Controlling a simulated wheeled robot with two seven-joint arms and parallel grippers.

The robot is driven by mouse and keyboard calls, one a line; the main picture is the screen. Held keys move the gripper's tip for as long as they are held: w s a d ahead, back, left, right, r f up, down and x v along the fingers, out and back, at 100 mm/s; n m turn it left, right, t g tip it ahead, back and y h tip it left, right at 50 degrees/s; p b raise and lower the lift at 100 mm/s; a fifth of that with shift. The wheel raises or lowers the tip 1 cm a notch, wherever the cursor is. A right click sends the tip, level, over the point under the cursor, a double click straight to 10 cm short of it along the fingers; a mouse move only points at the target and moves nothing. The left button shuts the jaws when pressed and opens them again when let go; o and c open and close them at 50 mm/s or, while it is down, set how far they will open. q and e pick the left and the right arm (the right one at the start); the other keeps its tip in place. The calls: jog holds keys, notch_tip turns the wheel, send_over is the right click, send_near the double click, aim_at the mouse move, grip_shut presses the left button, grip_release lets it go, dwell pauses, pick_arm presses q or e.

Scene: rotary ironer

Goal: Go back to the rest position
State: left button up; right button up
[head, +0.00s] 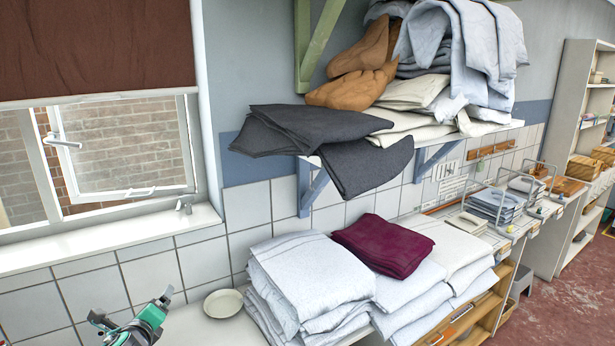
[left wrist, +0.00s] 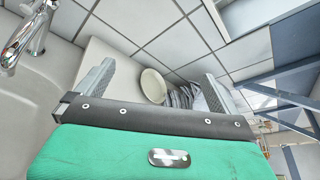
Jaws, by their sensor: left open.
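My left gripper (head: 132,309) shows at the lower left of the head view, above the counter by the tiled wall. In the left wrist view its two grey fingers (left wrist: 156,88) stand wide apart with nothing between them. Beyond them is a round cream dish (left wrist: 153,86), which sits on the counter to the right of the gripper in the head view (head: 223,303). My right gripper is in neither view.
Stacks of folded white linen (head: 310,272) and a maroon cloth (head: 383,246) lie right of the dish. A loaded wall shelf (head: 474,134) overhangs them, dark cloths (head: 310,135) jutting out. A window (head: 120,150) is at left. A tap (left wrist: 28,40) and basin are near the left wrist.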

pick_arm(q)
jog(key=s+d+f+n+g+h, duration=0.1)
jog(key=s+d+f+n+g, duration=0.2)
jog(key=s+d+f+n, duration=0.45)
jog(key=s+d+f+n+g+h, duration=0.1)
jog(key=s+d+f+n+g, duration=0.25)
jog(key=s, duration=0.75)
jog(key=s+d+f+n+g+h, duration=0.1)
jog(key=s+d+f+n+g, duration=0.1)
jog(key=s+n, duration=0.65)
jog(key=s+d+f+n+g+h, duration=0.1)
jog(key=s+d+f+n+g, duration=0.2)
jog(key=s, duration=1.1)
notch_tip(320, 180, down, 30)
jog(key=s+a+f+g, duration=0.1)
jog(key=s+a+f, duration=0.1)
jog(key=s+f, duration=0.7)
jog(key=s+a+f+g+b, duration=0.1)
jog(key=s+a+f, duration=0.1)
jog(key=s+f, duration=0.8)
jog(key=shift+s+a+f+y, duration=0.15)
jog(key=shift+f+y, duration=0.15)
jog(key=shift+f, duration=0.8)
